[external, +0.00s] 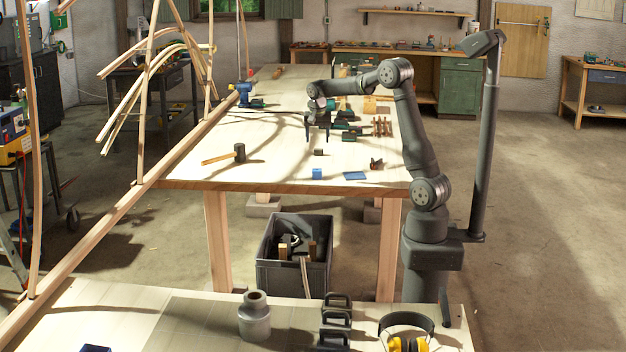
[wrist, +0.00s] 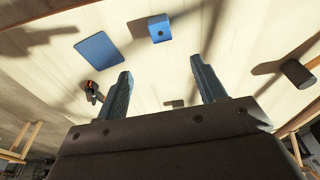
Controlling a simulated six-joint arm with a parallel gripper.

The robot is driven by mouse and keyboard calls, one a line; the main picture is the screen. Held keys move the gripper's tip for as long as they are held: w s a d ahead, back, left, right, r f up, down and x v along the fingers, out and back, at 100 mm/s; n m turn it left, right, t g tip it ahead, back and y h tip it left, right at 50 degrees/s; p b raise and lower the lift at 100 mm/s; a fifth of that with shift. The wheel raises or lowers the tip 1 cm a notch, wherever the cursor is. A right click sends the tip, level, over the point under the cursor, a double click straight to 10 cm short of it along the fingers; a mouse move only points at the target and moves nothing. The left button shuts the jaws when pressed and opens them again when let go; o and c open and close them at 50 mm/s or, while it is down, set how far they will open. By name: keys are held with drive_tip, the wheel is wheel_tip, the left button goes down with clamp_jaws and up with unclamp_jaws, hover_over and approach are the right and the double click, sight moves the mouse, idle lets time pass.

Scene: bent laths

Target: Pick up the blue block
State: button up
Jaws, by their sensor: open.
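The blue block (external: 317,173) sits on the wooden table near its front edge. In the wrist view the blue block (wrist: 160,28) lies beyond the fingertips, near the top middle, with a small dark round mark on one face. My gripper (external: 318,138) hangs above the table, farther back than the block. In the wrist view its two fingers (wrist: 162,66) are spread apart with nothing between their tips. The gripper does not touch the block.
A flat blue piece (external: 355,175) lies right of the block, with a small red-and-black tool (external: 376,163) behind it. A small dark block (external: 318,152) lies between gripper and blue block. A mallet (external: 240,152) lies left. Clamps (external: 350,133) lie behind. Bare table surrounds the block.

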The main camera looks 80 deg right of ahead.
sight(317, 170)
drive_tip(key=f, duration=0.5)
drive_tip(key=d+f, duration=0.1)
drive_tip(key=f, duration=0.5)
drive_tip(key=d+f, duration=0.1)
drive_tip(key=f, duration=0.4)
drive_tip(key=shift+w+d+f, duration=0.15)
drive_tip(key=shift+d+f, duration=0.05)
drive_tip(key=shift+d, duration=0.05)
drive_tip(key=c, duration=1.1)
